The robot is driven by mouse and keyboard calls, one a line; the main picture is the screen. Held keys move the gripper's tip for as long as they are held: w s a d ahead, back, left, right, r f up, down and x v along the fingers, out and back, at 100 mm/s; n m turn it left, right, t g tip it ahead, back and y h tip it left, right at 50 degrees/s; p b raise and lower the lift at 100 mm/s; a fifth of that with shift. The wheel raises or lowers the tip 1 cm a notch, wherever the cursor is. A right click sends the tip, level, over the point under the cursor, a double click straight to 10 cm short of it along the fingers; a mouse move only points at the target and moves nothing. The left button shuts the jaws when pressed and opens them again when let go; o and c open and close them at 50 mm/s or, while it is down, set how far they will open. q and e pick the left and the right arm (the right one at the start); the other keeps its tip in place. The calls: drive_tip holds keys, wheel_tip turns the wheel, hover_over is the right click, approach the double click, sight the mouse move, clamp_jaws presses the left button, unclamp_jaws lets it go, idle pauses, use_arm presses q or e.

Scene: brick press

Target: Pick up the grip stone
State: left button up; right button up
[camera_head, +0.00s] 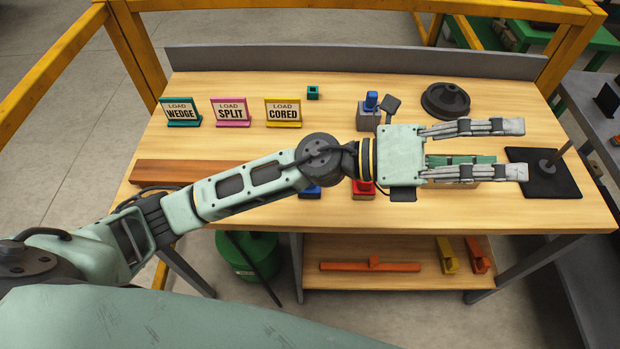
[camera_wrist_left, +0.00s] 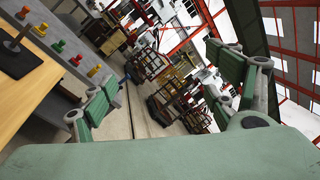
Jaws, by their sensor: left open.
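My left gripper (camera_head: 525,149) reaches across the table from the left in the head view. Its two fingers are spread and point right, with nothing between them. The wrist view also shows the open left gripper (camera_wrist_left: 170,90), with green pads on the fingers. No thing is clearly marked as the grip stone. A grey block with a blue top (camera_head: 369,119) stands just behind the wrist. A red-topped block (camera_head: 363,187) and a blue piece (camera_head: 310,192) are partly hidden by my arm. A tan block (camera_head: 450,184) shows partly under the nearer finger. My right gripper is out of view.
Signs for wedge (camera_head: 181,112), split (camera_head: 230,112) and cored (camera_head: 283,112) stand at back left, near a small green cube (camera_head: 313,93). A dark wheel (camera_head: 445,101) lies behind the fingers. A black plate with a rod (camera_head: 540,182) is at right. A brown bar (camera_head: 180,173) lies left.

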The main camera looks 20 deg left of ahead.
use_arm(q)
drive_tip(key=a+f+m+g+y, duration=0.35)
drive_tip(key=f+m+y, duration=0.2)
drive_tip(key=f, duration=0.35)
drive_tip(key=a+f+m+g+y, duration=0.2)
drive_tip(key=a+f+m+y, duration=0.3)
drive_tip(key=f, duration=0.4)
drive_tip(key=w+a+f+y, duration=0.1)
drive_tip(key=w+a+y, duration=0.2)
drive_tip(key=a, duration=0.3)
drive_tip(key=w+a+f+t+y, duration=0.1)
drive_tip(key=w+a+y, duration=0.2)
drive_tip(key=a, duration=0.4)
drive_tip(key=w+a+f+t+y, duration=0.1)
drive_tip(key=w+a+y, duration=0.2)
drive_tip(key=a, duration=0.4)
drive_tip(key=shift+a+f+y, duration=0.2)
drive_tip(key=shift+f+y, duration=0.15)
drive_tip(key=shift+a+f, duration=0.2)
drive_tip(key=shift+f, duration=0.15)
wheel_tip(320, 180, down, 6)
drive_tip(key=p, duration=0.3)
drive_tip(key=shift+s+d+f+p, duration=0.1)
drive_tip(key=shift+d+f+p, duration=0.05)
drive_tip(key=shift+p, duration=0.15)
drive_tip(key=shift+f, duration=0.3)
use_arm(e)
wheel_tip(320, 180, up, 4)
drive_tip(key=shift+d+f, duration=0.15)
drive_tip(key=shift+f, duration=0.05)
